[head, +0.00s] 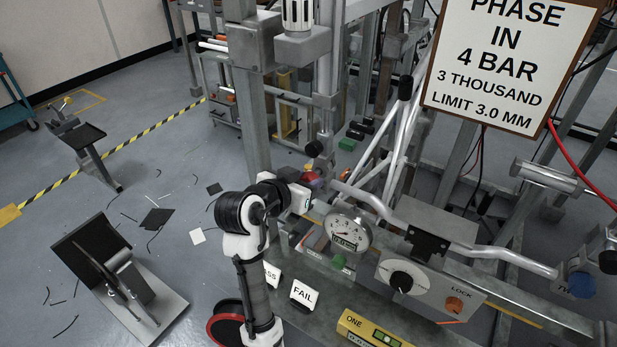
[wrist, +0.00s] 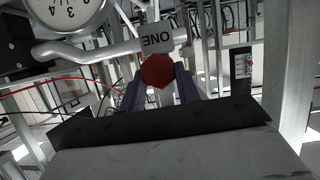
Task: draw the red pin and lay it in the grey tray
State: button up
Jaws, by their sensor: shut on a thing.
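The red pin (wrist: 158,71) shows its six-sided red head in the wrist view, between the two dark fingers of my gripper (wrist: 158,92). The fingers are shut on it. Its shank is hidden, so I cannot tell how far it sits in its hole. In the head view my gripper (head: 308,193) is at the frame behind the round gauge, and a small patch of red (head: 311,183) shows beside it. I cannot pick out the grey tray for certain in either view.
A bent grey bar and a dial gauge (head: 348,230) stand close right of my gripper. A control box (head: 408,278) with a black knob is at front right. PASS and FAIL cards (head: 304,294) stand on the bench.

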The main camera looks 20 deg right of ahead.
jog(key=shift+s+a, duration=1.15)
jog(key=shift+a, duration=0.25)
jog(key=shift+s+a, duration=0.15)
jog(key=shift+a, duration=0.1)
jog(key=s+a, duration=0.2)
jog(key=a, duration=0.1)
jog(key=shift+s, duration=0.2)
dwell(0.5)
jog(key=w+a+f+n+t+y+b, duration=0.1)
jog(key=a+f, duration=0.3)
jog(key=f, duration=0.5)
jog(key=w+a+f+n+t+y+b, duration=0.1)
jog(key=w+a+f+n+t+y, duration=0.1)
jog(key=f, duration=0.8)
jog(key=w+a+f+n+t+y+b, duration=0.1)
jog(key=w+a+f+n+y, duration=0.2)
jog(key=a+f, duration=0.3)
notch_tip(320, 180, down, 4)
jog(key=shift+w+n+y, duration=0.4)
jog(key=shift+w+n, duration=0.2)
jog(key=shift+w, duration=0.2)
jog(key=shift+s+t, duration=0.1)
jog(key=shift+t, duration=0.2)
